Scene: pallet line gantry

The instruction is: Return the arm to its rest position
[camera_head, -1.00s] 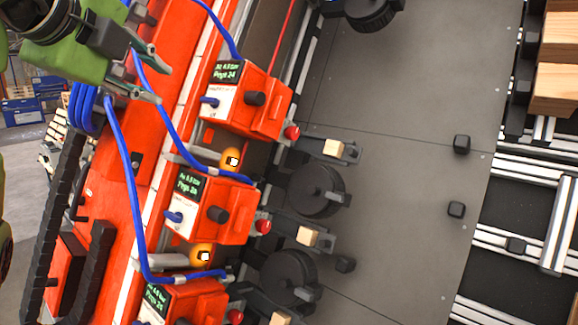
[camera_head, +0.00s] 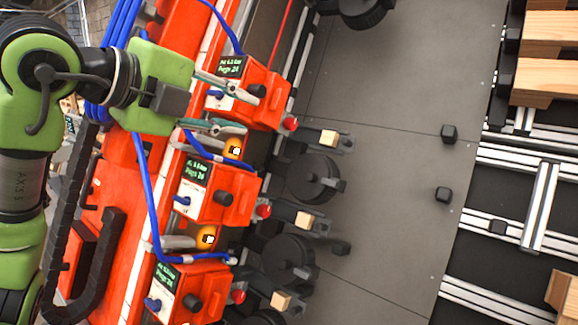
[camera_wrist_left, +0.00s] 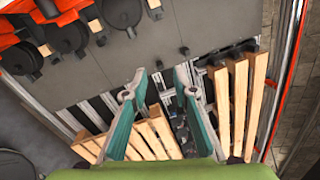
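My left arm (camera_head: 25,170), green and black, comes in from the left in the head view. Its gripper (camera_head: 250,116) is open, with its two teal-grey fingers spread and nothing between them. The fingers point right, in front of the orange machine units. In the left wrist view the same gripper (camera_wrist_left: 161,78) shows apart and empty, with wooden slats and metal rails beyond its fingers. My right gripper is not in view.
Orange units (camera_head: 215,195) with small displays, blue hoses (camera_head: 150,200) and black round parts (camera_head: 313,178) line the gantry. A grey plate (camera_head: 395,110) is mostly clear, with small black blocks (camera_head: 448,134). Wooden slats (camera_head: 545,82) lie at the right.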

